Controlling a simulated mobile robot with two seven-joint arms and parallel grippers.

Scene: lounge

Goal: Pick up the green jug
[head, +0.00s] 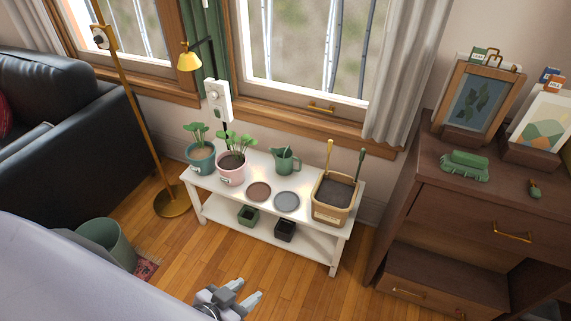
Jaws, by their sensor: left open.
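The green jug (286,161) stands upright on the top of a low white bench (304,222) under the window, near the back edge. My left gripper (247,293) is low in the head view, in front of the bench and well apart from the jug. Its two pale fingers are spread and nothing shows between them. My right gripper is not in view.
A blue pot (201,158) and a pink pot (231,170) with plants stand left of the jug. Two saucers (259,191) lie in front, and a tan planter (331,210) with upright tools stands right. A floor lamp (140,100) and a dark dresser (455,210) flank the bench.

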